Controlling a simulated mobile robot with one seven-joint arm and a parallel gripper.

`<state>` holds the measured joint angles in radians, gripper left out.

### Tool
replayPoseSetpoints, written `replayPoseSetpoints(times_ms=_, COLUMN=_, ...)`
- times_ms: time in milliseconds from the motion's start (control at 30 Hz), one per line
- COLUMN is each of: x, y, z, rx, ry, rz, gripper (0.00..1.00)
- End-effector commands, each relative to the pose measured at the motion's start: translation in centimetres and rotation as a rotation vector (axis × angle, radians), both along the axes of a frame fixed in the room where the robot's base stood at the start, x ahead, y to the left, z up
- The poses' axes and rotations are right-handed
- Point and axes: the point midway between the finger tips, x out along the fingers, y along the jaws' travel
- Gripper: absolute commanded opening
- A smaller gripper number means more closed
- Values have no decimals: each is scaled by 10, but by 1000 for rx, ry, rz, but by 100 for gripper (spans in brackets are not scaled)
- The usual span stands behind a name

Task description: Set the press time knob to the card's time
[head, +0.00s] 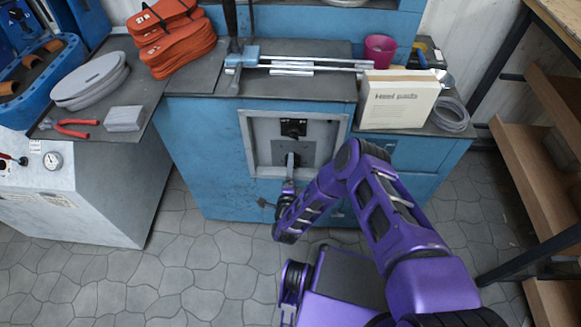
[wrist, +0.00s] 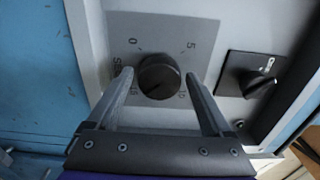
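The press time knob (wrist: 159,77) is a round black dial on a grey plate marked 0, 5, 10, 15 and SEC in the wrist view. Its pointer is too dark to read surely. My gripper (wrist: 160,75) is open, with one finger on each side of the knob and visible gaps between fingers and knob. In the head view my gripper (head: 290,174) reaches the grey recessed panel (head: 254,154) in the blue cabinet, and the knob is hidden there. I cannot make out any card showing a time.
A black rotary switch (wrist: 258,82) sits beside the dial plate; it also shows in the head view (head: 293,128). A heel pads box (head: 400,102) stands on the cabinet top near a wire coil (head: 451,114). A pressure gauge (head: 53,160) is at left.

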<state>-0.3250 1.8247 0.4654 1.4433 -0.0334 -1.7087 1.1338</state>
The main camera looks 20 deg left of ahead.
Motion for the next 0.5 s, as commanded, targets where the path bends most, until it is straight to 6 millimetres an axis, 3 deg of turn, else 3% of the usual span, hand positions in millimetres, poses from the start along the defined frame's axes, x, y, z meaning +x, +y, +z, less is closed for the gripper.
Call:
replayPoseSetpoints(times_ms=67, x=0, y=0, z=0, rx=-1, ry=0, rz=0, gripper=100)
replayPoseSetpoints(times_ms=333, x=-1, y=0, z=0, rx=-2, ry=0, rz=0, gripper=100)
replayPoseSetpoints(times_ms=500, x=-19, y=-4, z=1, rx=-3, ry=2, rz=0, gripper=100)
